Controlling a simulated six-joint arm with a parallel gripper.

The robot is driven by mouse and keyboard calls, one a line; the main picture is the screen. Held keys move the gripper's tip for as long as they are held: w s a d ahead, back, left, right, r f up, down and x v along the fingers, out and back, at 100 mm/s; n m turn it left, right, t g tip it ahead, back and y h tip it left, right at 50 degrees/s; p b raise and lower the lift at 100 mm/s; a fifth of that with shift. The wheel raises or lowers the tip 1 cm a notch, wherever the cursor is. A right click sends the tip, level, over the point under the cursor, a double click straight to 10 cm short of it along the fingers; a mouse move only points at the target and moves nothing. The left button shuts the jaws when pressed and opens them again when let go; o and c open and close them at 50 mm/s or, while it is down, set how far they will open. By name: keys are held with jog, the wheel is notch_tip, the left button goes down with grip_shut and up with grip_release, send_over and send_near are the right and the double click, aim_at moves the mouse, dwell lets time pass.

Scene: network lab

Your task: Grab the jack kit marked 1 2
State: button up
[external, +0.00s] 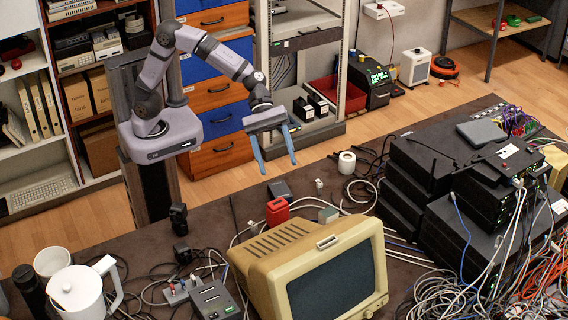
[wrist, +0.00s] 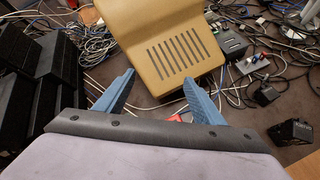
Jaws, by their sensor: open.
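My gripper (external: 277,166) is open and empty, with its blue fingers pointing down above the dark table. In the wrist view the two fingers (wrist: 159,78) are spread apart. I cannot read a "1 2" mark on anything, so I cannot tell which item is the jack kit. Small items lie below and in front of the gripper: a red block (external: 277,212), a dark box (external: 279,190), a small pale cube (external: 319,184) and a grey-green box (external: 328,215). In the wrist view the red block (wrist: 175,118) shows only as a sliver behind my gripper.
A beige monitor (external: 262,250) stands close in front of these items. Stacked black network boxes (external: 430,160) and tangled cables (external: 430,290) fill the right side. A grey box (external: 212,300), a white jug (external: 80,295) and a tape roll (external: 347,162) are also on the table.

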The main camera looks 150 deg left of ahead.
jog(key=a+n+t+y+b, duration=0.3)
jog(key=a+n, duration=0.5)
jog(key=a, duration=0.7)
jog(key=p, duration=0.1)
send_near(328, 210)
jog(key=w, duration=0.2)
jog(key=w+f, duration=0.1)
jog(key=shift+d+g+y, duration=0.3)
jog(key=shift+p+x, duration=1.2)
jog(key=shift+x, duration=2.45)
jog(key=shift+s+a+f, duration=0.1)
jog(key=shift+a+f, duration=0.05)
jog(key=shift+f, duration=0.05)
jog(key=shift+c, duration=0.2)
jog(key=c, duration=1.1)
jog(key=shift+r, duration=0.1)
jog(key=shift+c, duration=0.2)
